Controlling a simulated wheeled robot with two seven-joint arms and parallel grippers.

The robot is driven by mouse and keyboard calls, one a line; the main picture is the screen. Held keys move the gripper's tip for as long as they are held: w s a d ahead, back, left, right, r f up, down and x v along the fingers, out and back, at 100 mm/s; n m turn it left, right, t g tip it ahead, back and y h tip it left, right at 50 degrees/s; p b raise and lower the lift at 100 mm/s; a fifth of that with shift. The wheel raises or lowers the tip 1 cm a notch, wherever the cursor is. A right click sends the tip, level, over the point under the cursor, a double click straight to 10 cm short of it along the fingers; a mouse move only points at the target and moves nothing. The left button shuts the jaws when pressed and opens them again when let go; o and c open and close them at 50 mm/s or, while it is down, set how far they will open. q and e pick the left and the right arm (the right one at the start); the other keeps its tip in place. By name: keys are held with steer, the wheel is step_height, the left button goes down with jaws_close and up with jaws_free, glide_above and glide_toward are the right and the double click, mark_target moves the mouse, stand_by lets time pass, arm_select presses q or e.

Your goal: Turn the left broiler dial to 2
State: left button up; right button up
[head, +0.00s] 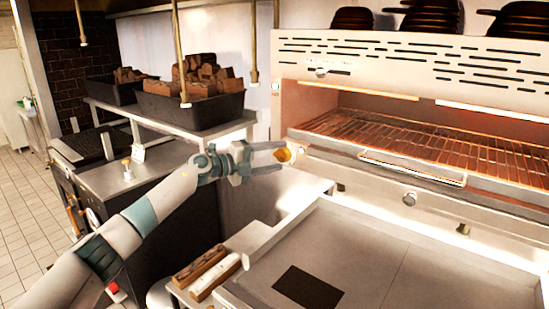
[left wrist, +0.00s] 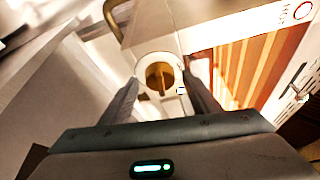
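The left broiler dial (head: 283,155) is a small brass-coloured knob at the left front corner of the broiler (head: 350,55). In the left wrist view the dial (left wrist: 160,78) shows a pale round rim and a narrow upright grip bar. My left gripper (head: 268,157) is level with the dial. In the left wrist view its two fingers (left wrist: 161,88) stand apart, one on each side of the dial. A gap shows between the fingers and the grip bar. I cannot read any number at the dial. My right gripper is in neither view.
The broiler's glowing rack (head: 430,140) is right of the dial, with a front handle (head: 412,168). A flat griddle (head: 390,265) lies below, with several knobs behind it. Black bins of wood (head: 190,108) stand on a shelf at left. Brass rods hang above.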

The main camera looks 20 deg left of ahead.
arm_select(q)
steer(key=shift+s+a, duration=0.1)
steer(key=shift+s+a+b, duration=0.3)
steer(key=shift+s+a, duration=0.05)
steer(key=b+v, duration=0.6)
steer(key=v, duration=1)
steer(key=shift+s, duration=0.1)
